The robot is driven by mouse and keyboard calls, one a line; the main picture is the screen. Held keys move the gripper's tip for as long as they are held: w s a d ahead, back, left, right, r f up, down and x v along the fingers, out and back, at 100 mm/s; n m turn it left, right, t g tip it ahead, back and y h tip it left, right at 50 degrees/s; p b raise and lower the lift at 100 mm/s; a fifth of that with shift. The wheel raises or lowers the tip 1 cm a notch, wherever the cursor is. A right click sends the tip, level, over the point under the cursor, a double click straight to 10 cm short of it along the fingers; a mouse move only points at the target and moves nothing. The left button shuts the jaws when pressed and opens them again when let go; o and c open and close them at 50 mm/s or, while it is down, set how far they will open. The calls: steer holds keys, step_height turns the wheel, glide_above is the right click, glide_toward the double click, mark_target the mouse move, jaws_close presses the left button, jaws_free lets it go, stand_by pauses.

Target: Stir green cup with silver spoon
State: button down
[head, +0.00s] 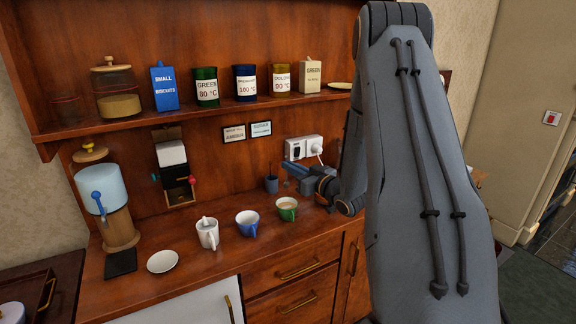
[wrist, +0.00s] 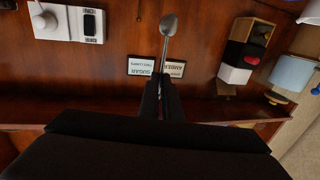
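The green cup (head: 287,214) stands upright on the wooden counter, with light brown liquid inside. My gripper (head: 289,168) is above and slightly behind it, near the back wall. In the wrist view my gripper (wrist: 161,88) is shut on the silver spoon (wrist: 169,25). The spoon's handle is between the fingers and its bowl points away from them. The spoon is hard to make out in the head view. The wrist view does not show the green cup.
A blue cup (head: 247,229) and a white cup (head: 207,238) stand left of the green cup. A dark blue-grey holder (head: 271,185) stands behind it, close to my gripper. A shelf (head: 200,118) with canisters runs above.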

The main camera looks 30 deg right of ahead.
steer(key=b, duration=0.6)
glide_above(289, 212)
steer(key=w+d, duration=0.2)
step_height(289, 212, down, 10)
steer(key=shift+a, duration=0.25)
steer(key=shift+s+f, duration=0.1)
steer(key=shift+s, duration=0.1)
